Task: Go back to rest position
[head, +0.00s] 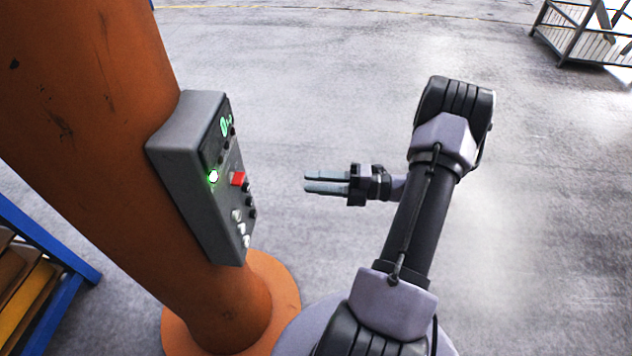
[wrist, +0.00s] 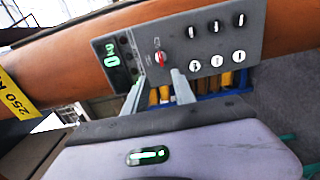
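My gripper (head: 306,181) points left toward a grey control box (head: 197,172) on an orange column (head: 110,150), with clear space between them in the head view. Its two fingers are parallel with a gap, and nothing shows between them. In the wrist view the fingers (wrist: 156,90) are apart, below the control box face (wrist: 205,50). The box has a green-lit display (wrist: 113,62), a red knob (wrist: 160,58) and several white buttons. In the head view a green light (head: 213,176) glows beside a red control (head: 238,179).
A blue rack (head: 75,262) with brown and yellow parts stands at lower left. A metal cage (head: 575,38) stands at far upper right. Grey floor (head: 330,80) is open behind and right of my arm. A yellow sign (wrist: 15,100) shows in the wrist view.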

